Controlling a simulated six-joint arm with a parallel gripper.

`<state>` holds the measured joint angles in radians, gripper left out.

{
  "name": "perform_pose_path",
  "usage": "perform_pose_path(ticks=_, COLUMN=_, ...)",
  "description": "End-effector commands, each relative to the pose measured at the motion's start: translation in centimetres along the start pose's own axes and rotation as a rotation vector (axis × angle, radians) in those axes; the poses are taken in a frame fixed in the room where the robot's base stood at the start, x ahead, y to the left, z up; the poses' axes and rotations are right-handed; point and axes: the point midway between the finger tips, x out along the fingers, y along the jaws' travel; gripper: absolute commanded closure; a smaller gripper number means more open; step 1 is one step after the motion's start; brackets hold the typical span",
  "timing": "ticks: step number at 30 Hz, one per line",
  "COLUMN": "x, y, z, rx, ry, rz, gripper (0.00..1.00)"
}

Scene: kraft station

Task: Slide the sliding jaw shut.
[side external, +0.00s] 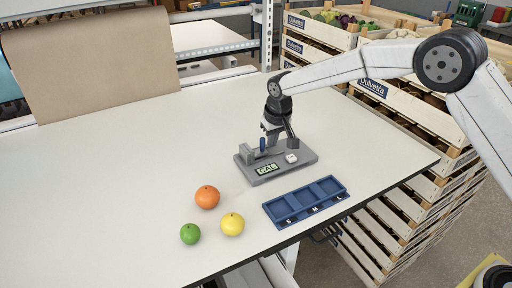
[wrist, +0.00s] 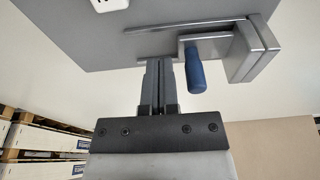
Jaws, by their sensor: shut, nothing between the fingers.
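The grey gauge (side external: 300,163) with a "CAL" label lies on the table. Its blue handle (side external: 262,145) stands upright near the gauge's left end in the side view. In the wrist view, the blue handle (wrist: 194,72) is on a grey bracket of the sliding jaw (wrist: 205,47). Two grey upright plates (wrist: 250,50) stand close together at the right of it; whether they touch is unclear. My gripper (wrist: 158,68) is shut and empty, just left of the handle in the wrist view. Contact cannot be made out. In the side view my gripper (side external: 271,137) is low over the gauge.
A blue tray (side external: 307,201) marked S, M, L lies at the table's front right. An orange fruit (side external: 207,197), a yellow fruit (side external: 232,224) and a green fruit (side external: 190,234) lie to its left. Wooden crates (side external: 385,190) stand beyond the right edge. The table's left is clear.

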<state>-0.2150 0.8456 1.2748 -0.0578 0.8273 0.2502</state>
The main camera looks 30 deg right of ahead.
Motion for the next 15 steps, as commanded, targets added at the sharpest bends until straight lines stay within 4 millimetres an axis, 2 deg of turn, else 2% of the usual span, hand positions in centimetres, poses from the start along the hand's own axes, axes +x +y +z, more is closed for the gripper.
perform_pose_path(ticks=15, x=-2.9, y=0.0, z=-0.7, rx=0.0, ry=0.003, rz=-0.001, gripper=1.0)
